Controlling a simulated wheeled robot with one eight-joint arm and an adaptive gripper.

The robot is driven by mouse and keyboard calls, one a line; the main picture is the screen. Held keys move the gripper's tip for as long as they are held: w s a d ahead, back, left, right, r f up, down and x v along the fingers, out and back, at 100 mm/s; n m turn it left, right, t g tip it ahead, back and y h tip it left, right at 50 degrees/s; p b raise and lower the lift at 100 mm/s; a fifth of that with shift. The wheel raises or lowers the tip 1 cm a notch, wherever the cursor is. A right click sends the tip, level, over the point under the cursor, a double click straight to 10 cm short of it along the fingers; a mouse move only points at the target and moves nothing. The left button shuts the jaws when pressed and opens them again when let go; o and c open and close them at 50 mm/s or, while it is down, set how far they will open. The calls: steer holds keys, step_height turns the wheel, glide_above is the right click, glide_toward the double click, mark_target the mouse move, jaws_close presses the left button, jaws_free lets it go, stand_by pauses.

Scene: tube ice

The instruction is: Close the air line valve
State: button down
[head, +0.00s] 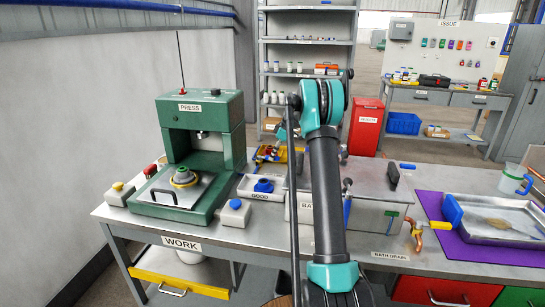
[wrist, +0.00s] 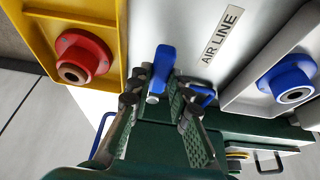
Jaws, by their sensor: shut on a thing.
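The air line valve shows in the wrist view as a blue lever (wrist: 162,66) with a pale round end, beside the AIR LINE label (wrist: 220,35) on a pale surface. My gripper (wrist: 158,92) is at the lever, with its dark ribbed fingers on either side of the lever's lower part, and is shut on it. The fingers hide much of the valve's body, so its exact turn is hard to tell. In the head view my arm hides the gripper and valve.
A yellow bin (wrist: 105,18) with a red bushing (wrist: 82,57) is close on the left, and a grey bin (wrist: 252,92) with a blue bushing (wrist: 287,80) close on the right. The green press (head: 203,120) stands at the left of the bench, the purple mat (head: 432,205) at the right.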

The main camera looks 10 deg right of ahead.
steer(key=shift+w+d+n, duration=0.15)
steer(key=shift+w+n, duration=0.15)
steer(key=shift+n, duration=0.1)
steer(key=shift+w+r, duration=0.1)
steer(key=c, duration=1.4)
jaws_free()
steer(key=shift+d, duration=0.1)
steer(key=v, duration=1.1)
steer(key=shift+d+r, duration=0.3)
steer(key=shift+r, duration=0.05)
steer(key=shift+w, duration=0.1)
